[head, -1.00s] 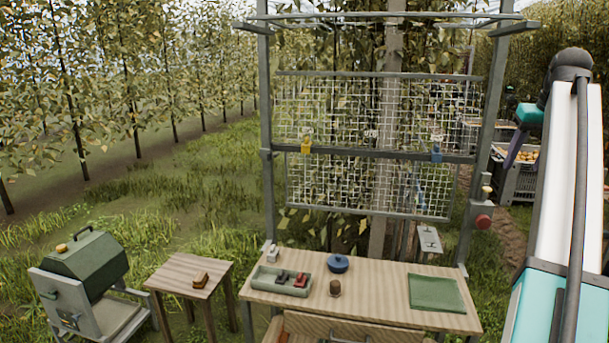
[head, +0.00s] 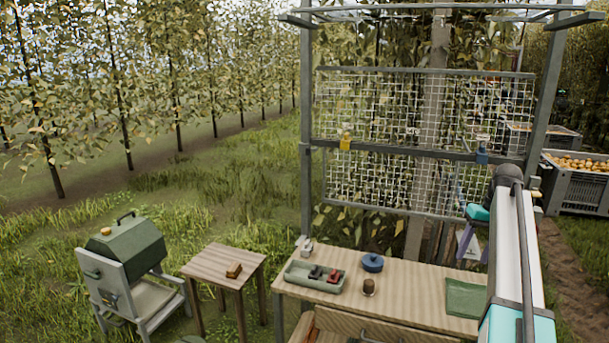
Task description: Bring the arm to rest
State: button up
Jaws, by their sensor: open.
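My arm (head: 515,255) rises along the right side of the head view, over the right end of the wooden workbench (head: 425,300). Its dark elbow (head: 507,177) is at the top, in front of the lower right of the wire mesh panel. My gripper (head: 470,245) hangs below the teal part, small and partly hidden by the arm. Its purple fingers look spread apart, and I see nothing held between them. It shows above the back right of the bench, but its exact height and distance are hard to tell.
On the bench are a grey-green tray (head: 297,276) with dark and red items, a blue lidded pot (head: 372,262), a brown cup (head: 368,287) and a green cloth (head: 466,297). A small table (head: 212,262) and a green-lidded box (head: 130,246) stand left. A pear crate (head: 575,195) stands right.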

jog(key=s+a+f+g, duration=0.1)
jog(key=a+f, duration=0.4)
jog(key=f, duration=0.3)
jog(key=s+a+f+n+g+b, duration=0.1)
jog(key=a+f, duration=0.4)
jog(key=f, duration=0.3)
jog(key=s+a+f+g, duration=0.1)
jog(key=a+f, duration=0.4)
jog(key=f, duration=0.3)
jog(key=s+a+f+g+b, duration=0.1)
jog(key=s+a+f, duration=0.25)
jog(key=f, duration=0.25)
jog(key=s+a+f+n, duration=0.1)
jog(key=s+a+f, duration=0.25)
jog(key=f, duration=0.25)
jog(key=s+a+f+g+b, duration=0.1)
jog(key=s+a+f, duration=0.1)
jog(key=a+f, duration=0.3)
jog(key=s+a+f, duration=0.3)
jog(key=s+f, duration=0.4)
jog(key=s, duration=0.4)
jog(key=s+a+f+g+h+b, duration=0.1)
jog(key=s+a+f, duration=0.1)
jog(key=s+f, duration=0.4)
jog(key=s+a+f, duration=0.3)
jog(key=s+f, duration=0.4)
jog(key=s, duration=0.9)
jog(key=shift+s+a+f+h, duration=0.2)
jog(key=shift+a+f+h, duration=0.1)
jog(key=shift+a+f, duration=0.05)
